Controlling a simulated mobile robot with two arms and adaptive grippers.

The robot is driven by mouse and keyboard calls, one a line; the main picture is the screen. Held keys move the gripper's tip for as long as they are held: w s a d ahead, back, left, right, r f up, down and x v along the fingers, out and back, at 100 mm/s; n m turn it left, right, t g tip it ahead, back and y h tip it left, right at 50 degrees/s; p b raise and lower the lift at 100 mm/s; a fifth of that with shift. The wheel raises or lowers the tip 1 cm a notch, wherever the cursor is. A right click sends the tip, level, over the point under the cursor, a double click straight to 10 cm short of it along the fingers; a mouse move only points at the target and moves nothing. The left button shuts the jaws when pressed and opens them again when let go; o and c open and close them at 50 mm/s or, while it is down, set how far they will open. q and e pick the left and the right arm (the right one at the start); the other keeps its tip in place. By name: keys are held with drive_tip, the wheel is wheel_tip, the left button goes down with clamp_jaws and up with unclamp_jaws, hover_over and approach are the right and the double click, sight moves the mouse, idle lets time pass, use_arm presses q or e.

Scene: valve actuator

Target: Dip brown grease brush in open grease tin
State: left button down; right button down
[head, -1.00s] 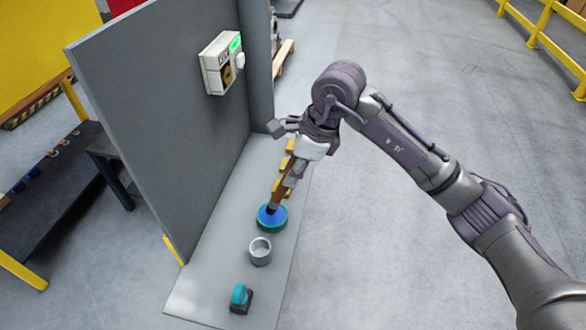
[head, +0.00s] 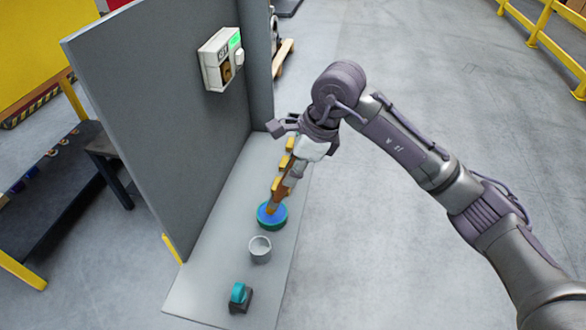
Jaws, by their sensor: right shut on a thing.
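My right gripper (head: 291,177) reaches in from the right and is shut on the brown grease brush (head: 277,194), which it holds tilted downward. The brush's lower end meets the blue inside of the round open grease tin (head: 272,222) as seen from here. I cannot tell how deep it is in the grease. The tin has a green-teal rim and stands on the grey shelf. My left gripper is not in view.
A grey cup (head: 260,252) and a teal-and-black item (head: 239,297) stand nearer on the grey shelf (head: 205,285). Several yellow blocks (head: 286,162) lie behind the brush. A grey upright panel (head: 165,130) carries a white box (head: 217,62) with a green light.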

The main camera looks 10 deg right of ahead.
drive_tip(key=shift+s+f+b, duration=0.1)
drive_tip(key=shift+f+b, duration=0.05)
drive_tip(key=shift+b, duration=0.2)
idle(1.3)
wheel_tip(320, 180, up, 2)
drive_tip(key=shift+r+p, duration=0.1)
drive_tip(key=shift+p, duration=0.4)
drive_tip(key=shift+r+p, duration=1)
drive_tip(key=shift+r, duration=1.5)
